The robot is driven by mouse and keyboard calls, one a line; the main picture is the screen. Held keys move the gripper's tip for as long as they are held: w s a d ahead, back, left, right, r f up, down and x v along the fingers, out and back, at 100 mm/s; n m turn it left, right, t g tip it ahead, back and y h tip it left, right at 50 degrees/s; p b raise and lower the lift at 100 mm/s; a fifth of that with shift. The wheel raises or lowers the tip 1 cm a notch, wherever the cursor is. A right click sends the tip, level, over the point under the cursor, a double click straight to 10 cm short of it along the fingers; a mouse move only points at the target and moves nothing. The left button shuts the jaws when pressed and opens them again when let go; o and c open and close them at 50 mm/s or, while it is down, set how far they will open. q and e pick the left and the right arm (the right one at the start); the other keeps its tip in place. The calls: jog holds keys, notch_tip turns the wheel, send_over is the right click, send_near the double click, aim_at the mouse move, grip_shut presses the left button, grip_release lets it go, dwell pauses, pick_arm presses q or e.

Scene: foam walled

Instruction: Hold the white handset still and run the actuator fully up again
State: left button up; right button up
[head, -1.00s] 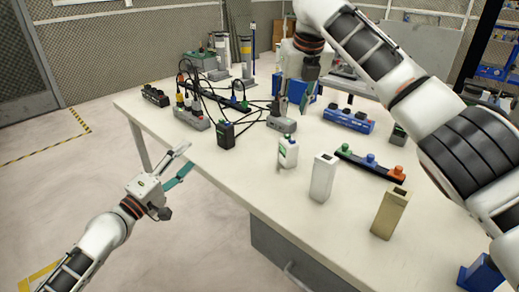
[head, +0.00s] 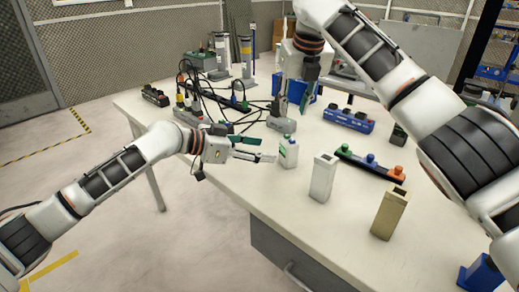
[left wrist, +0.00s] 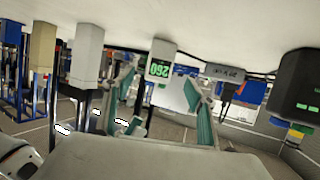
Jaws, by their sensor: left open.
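The white handset (head: 288,152) with a green-lit front stands upright on the table. In the left wrist view it (left wrist: 160,62) appears upside down between my finger pads, its display reading 260. My left gripper (head: 262,149) is open, its tips just left of the handset; in the left wrist view the fingers (left wrist: 160,92) lie on either side of it, and I cannot tell whether they touch. Upright grey columns (head: 221,50) stand at the back; I cannot tell which is the actuator.
A white block (head: 322,179) and a tan block (head: 388,213) stand to the right of the handset. A bar with green, blue and orange knobs (head: 372,165) lies behind them. A blue strip (head: 349,120) is farther back. Black cables (head: 205,92) crowd the left rear.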

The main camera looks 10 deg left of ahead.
aim_at(282, 152)
pick_arm(q)
jog(key=shift+w+d+f, duration=0.2)
jog(key=shift+d, duration=0.2)
jog(key=shift+x, duration=3.4)
jog(key=c, duration=1.3)
jog(key=shift+o, duration=0.2)
pick_arm(e)
grip_shut()
